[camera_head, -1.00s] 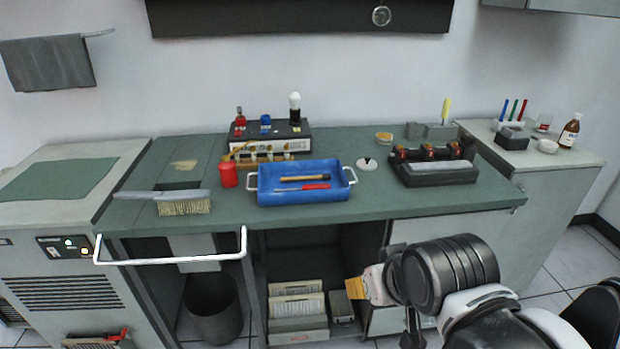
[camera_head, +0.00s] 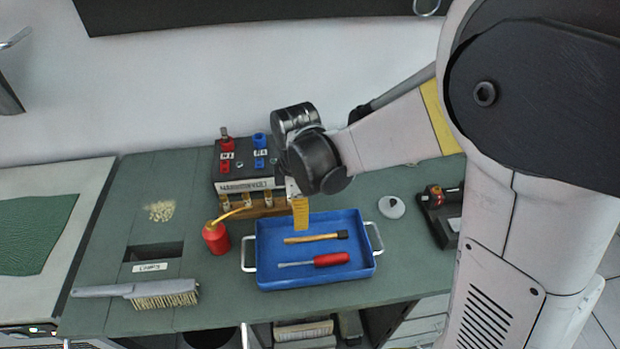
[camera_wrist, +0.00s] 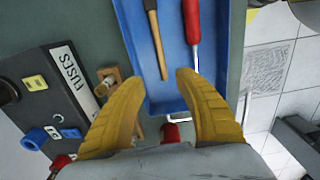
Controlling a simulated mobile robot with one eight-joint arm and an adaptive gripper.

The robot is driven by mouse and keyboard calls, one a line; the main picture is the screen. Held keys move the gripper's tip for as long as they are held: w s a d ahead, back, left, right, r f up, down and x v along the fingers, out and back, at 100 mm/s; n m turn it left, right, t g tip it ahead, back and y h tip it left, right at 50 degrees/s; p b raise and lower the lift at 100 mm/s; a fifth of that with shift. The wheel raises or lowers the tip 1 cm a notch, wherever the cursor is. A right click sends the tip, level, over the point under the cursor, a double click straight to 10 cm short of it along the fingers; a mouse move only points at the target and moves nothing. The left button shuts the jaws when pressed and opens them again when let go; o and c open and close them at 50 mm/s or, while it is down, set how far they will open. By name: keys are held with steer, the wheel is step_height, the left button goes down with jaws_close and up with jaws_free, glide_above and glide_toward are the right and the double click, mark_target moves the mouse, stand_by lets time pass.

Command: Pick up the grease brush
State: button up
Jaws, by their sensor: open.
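The grease brush (camera_head: 315,238), a thin wooden handle with a dark tip, lies in the blue tray (camera_head: 262,268) on the green bench. In the wrist view the brush (camera_wrist: 157,42) runs up the picture beyond the fingertips, its dark end at the top edge. My gripper (camera_head: 301,228) hangs above the tray's back part, behind the brush in the head view. In the wrist view its yellow fingers (camera_wrist: 190,75) are spread apart with nothing between them. The gripper is apart from the brush.
A red screwdriver (camera_head: 330,260) lies beside the brush in the tray. A red oil can (camera_head: 215,238) stands just left of it. The fuse box (camera_head: 232,185) is behind. A bench brush (camera_head: 160,292) lies at the front left. A white round piece (camera_head: 392,207) sits right of the tray.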

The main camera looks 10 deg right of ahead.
steer(key=b, duration=0.2)
glide_above(299, 238)
step_height(299, 238, down, 5)
steer(key=shift+s+d+f, duration=0.1)
steer(key=shift+s+d, duration=0.05)
steer(key=f+b, duration=0.1)
steer(key=f, duration=0.1)
steer(key=f+b, duration=0.1)
steer(key=f, duration=0.2)
steer(key=shift+a+f, duration=0.2)
steer(key=shift+f, duration=0.1)
steer(key=shift+r, duration=0.1)
jaws_close()
